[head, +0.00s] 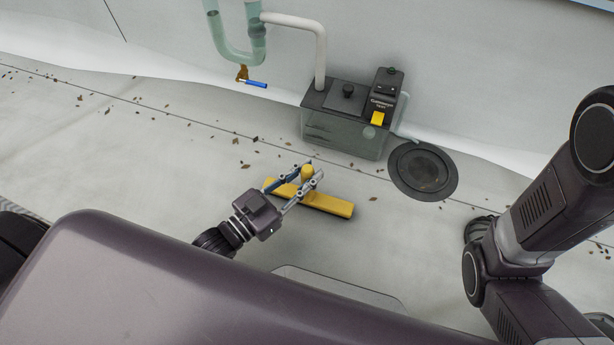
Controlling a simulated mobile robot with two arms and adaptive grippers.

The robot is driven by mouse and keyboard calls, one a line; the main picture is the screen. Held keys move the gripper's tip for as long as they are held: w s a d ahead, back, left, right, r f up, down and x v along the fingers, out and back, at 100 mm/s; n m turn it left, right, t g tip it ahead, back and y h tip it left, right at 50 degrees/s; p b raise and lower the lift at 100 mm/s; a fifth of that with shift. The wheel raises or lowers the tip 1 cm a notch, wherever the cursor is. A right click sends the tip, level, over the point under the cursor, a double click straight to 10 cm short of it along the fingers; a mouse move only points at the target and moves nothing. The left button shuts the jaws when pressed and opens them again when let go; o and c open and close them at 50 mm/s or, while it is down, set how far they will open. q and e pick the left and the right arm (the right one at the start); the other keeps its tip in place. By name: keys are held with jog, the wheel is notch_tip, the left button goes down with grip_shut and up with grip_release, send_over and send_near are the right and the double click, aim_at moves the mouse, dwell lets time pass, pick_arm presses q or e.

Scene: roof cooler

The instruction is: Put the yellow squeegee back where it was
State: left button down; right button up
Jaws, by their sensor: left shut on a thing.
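The yellow squeegee (328,204) is in the middle of the head view, its long bar running from upper left to lower right. My left gripper (306,172) comes in from the lower left and is shut on the squeegee at its short yellow upright part, with a finger on each side. I cannot tell whether the bar touches the floor or hangs just above it. My right arm shows at the right edge, but its gripper is not in view.
A clear-walled tank (346,136) with a dark lid and a black pump unit (383,95) stands by the wall. A round dark drain (423,171) lies right of it. A pale green pipe with a blue-handled valve (256,84) hangs at the wall. Dry leaves dot the pale floor.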

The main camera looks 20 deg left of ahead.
pick_arm(q)
jog(key=shift+r, duration=0.15)
jog(key=c, duration=1.7)
grip_release()
jog(key=shift+f, duration=0.2)
jog(key=shift+s+r, duration=0.1)
jog(key=shift+r, duration=0.1)
jog(key=p+v, duration=0.6)
jog(key=v, duration=0.6)
